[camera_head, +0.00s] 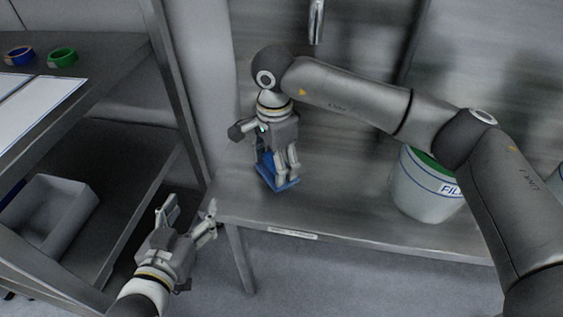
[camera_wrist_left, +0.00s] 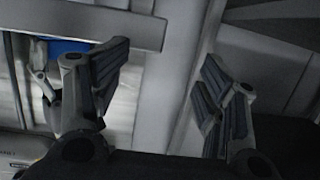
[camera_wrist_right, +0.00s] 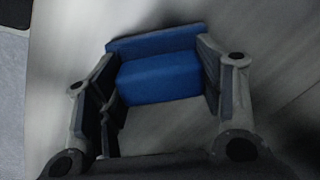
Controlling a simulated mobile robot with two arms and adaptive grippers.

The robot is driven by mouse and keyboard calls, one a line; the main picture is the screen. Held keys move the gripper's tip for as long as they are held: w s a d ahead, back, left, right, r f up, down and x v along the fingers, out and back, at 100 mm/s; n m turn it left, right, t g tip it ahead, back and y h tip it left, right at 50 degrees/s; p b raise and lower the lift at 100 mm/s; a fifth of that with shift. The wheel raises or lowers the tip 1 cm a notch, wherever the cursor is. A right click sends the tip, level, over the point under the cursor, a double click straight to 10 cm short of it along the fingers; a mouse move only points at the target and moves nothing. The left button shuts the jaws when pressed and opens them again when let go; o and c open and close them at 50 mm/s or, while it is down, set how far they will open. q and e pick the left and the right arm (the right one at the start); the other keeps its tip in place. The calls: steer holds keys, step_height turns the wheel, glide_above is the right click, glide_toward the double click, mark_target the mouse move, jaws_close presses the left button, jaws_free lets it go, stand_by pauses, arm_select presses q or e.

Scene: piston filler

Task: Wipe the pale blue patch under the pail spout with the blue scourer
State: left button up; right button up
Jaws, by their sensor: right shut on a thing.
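The blue scourer (camera_head: 264,162) is between the fingers of my right gripper (camera_head: 284,172), over the left part of the steel bench top. In the right wrist view the scourer (camera_wrist_right: 158,80) spans the two fingers, which are shut on it. I cannot tell whether it touches the bench. A metal spout (camera_head: 317,22) hangs at the top, behind and to the right of the gripper. I cannot make out a pale blue patch. My left gripper (camera_head: 190,208) is open and empty, off the bench's front left corner.
A white pail (camera_head: 424,192) with green inside stands on the steel bench (camera_head: 340,205), right of my right gripper and partly behind my right arm.

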mark_target(329, 183)
steer(key=shift+f, duration=0.1)
steer(key=shift+d, duration=0.2)
steer(key=shift+s+d, duration=0.25)
steer(key=shift+d, duration=0.6)
steer(key=shift+s+d, duration=0.2)
steer(key=shift+d, duration=0.6)
steer(key=shift+s+d+b, duration=0.15)
steer(key=shift+d+b, duration=0.05)
steer(key=shift+d, duration=0.35)
steer(key=shift+s+d+b, duration=0.15)
steer(key=shift+d, duration=0.4)
steer(key=shift+s+d, duration=0.2)
steer(key=shift+d, duration=0.5)
steer(key=shift+s+d+b, duration=0.15)
steer(key=shift+d, duration=0.35)
steer(key=shift+s+d+b, duration=0.15)
steer(key=shift+d, duration=0.35)
arm_select(q)
step_height(329, 183, up, 7)
steer(key=w+d+t+h, duration=0.1)
steer(key=t, duration=0.3)
steer(key=shift+d+r+h, duration=0.15)
steer(key=shift+h, duration=0.15)
arm_select(e)
steer(key=shift+s+d, duration=0.25)
steer(key=shift+d, duration=0.35)
steer(key=shift+s+d, duration=0.2)
steer(key=shift+d, duration=0.4)
steer(key=shift+f, duration=0.1)
